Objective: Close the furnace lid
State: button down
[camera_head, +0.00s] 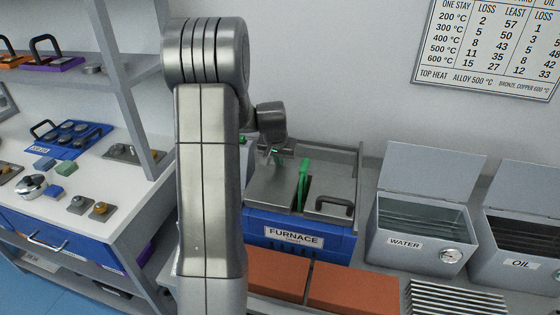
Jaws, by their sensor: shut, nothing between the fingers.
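The furnace (293,240) is a blue box with a grey top and a "FURNACE" label, in the middle of the head view. On its top, a grey lid panel with a dark loop handle (334,204) lies at the right. A flat grey panel (270,190) lies at the left. A narrow dark gap (316,188) shows between the two panels. An upright green piece (305,178) stands beside the gap. My gripper (275,153) is small and partly hidden, over the back left of the furnace top. It is shut and appears empty, apart from the handle.
Open WATER (418,243) and OIL (525,258) tanks stand at the right with raised lids. Reddish bricks (350,288) lie in front of the furnace. A bench (150,192) with a blue tray (72,139) and small parts stands at the left. My arm hides the middle left.

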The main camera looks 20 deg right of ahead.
jog(key=shift+s+a+f, duration=0.2)
jog(key=shift+s, duration=0.05)
jog(key=v, duration=1.4)
jog(key=shift+w+d, duration=0.25)
jog(key=x, duration=1.1)
jog(key=shift+s+a, duration=0.1)
jog(key=shift+a, duration=0.15)
